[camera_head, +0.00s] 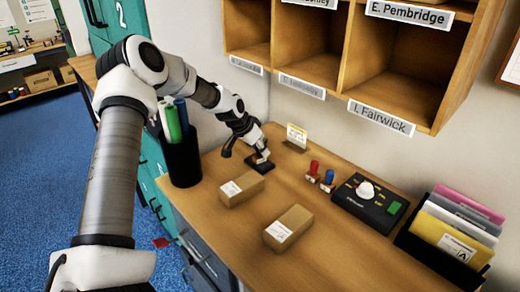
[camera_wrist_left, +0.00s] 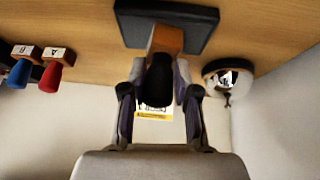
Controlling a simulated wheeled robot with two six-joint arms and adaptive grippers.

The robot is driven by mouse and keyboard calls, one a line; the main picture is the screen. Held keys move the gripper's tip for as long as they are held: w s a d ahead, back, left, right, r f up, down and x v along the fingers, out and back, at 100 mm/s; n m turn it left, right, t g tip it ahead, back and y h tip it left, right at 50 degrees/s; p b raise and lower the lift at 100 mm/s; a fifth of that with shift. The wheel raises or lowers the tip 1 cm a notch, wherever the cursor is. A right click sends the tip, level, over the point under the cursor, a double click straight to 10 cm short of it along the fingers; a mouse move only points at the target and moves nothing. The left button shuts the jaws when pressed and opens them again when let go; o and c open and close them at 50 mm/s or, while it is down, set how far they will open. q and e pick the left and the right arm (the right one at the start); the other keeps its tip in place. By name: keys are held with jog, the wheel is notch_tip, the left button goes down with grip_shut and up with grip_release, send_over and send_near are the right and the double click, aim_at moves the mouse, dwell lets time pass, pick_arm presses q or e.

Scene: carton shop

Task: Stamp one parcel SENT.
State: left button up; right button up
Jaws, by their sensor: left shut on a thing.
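My left gripper (camera_head: 252,146) is shut on a stamp with a black handle (camera_wrist_left: 160,75) and a wooden block. In the left wrist view the stamp's block stands on a black pad (camera_wrist_left: 195,30), or just over it; I cannot tell which. The black pad (camera_head: 262,167) also shows in the head view below the gripper. Two brown parcels with white labels lie on the counter: one parcel (camera_head: 250,184) close in front of the pad, another parcel (camera_head: 293,222) nearer to me. No stamp mark can be made out on them. My right gripper is out of view.
A red stamp (camera_head: 312,170) and a blue stamp (camera_head: 328,178) stand right of the pad. Further right are a black device (camera_head: 350,207) and a folder rack (camera_head: 440,260). A pen cup (camera_head: 182,163) stands left. Wooden pigeonholes (camera_head: 345,95) hang above. The counter's front middle is clear.

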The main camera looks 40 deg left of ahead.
pick_arm(q)
notch_tip(320, 180, up, 7)
jog(key=p, duration=0.6)
jog(key=shift+p, duration=0.35)
jog(key=shift+f, duration=0.15)
